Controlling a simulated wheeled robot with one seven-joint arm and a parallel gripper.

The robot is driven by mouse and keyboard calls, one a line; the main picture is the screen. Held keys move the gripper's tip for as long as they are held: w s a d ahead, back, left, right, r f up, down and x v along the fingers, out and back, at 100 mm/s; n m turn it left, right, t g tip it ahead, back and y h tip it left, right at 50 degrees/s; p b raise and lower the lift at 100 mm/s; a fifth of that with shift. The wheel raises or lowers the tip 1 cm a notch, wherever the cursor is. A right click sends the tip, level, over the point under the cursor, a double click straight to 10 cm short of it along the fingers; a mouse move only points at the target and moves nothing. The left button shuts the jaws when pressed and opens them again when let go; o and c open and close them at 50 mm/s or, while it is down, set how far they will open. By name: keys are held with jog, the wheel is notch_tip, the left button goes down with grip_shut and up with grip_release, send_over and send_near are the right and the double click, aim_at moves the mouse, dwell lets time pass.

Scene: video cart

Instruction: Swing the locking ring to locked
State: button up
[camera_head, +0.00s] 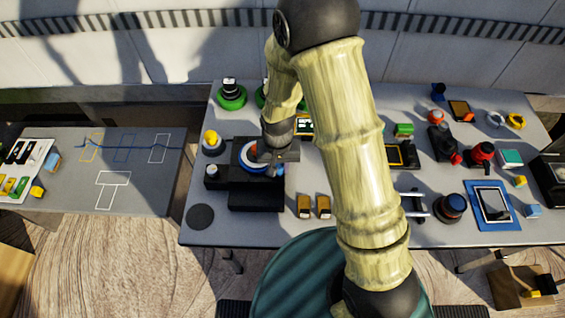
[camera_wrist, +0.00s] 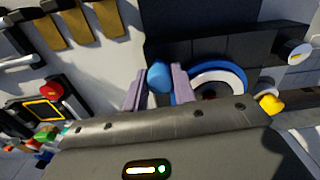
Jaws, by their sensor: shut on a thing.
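The locking ring is a blue and white ring (camera_head: 246,165) on a black device (camera_head: 256,198) on the left part of the table. In the wrist view the ring (camera_wrist: 234,71) lies right of my fingers, around a dark centre partly hidden by my gripper's body. A blue knob (camera_wrist: 159,76) at the ring's left side sits between my two mauve fingers. My gripper (camera_wrist: 158,87) is shut on this knob. In the head view my gripper (camera_head: 280,158) is at the right edge of the ring, and my wrist hides part of it. The locked mark cannot be made out.
A yellow-topped button (camera_head: 211,138) stands just left of the device. Two tan blocks (camera_head: 314,206) stand at its right. A dark round disc (camera_head: 200,217) lies at the table's front left. Several other devices, including a blue-edged tablet (camera_head: 493,205), crowd the right side.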

jog(key=shift+s+a+m, duration=0.4)
jog(key=shift+a+m, duration=0.05)
jog(key=shift+m, duration=0.35)
jog(key=o, duration=1)
notch_tip(320, 180, up, 18)
jog(key=shift+f+b, duration=0.25)
jog(key=shift+b, duration=0.55)
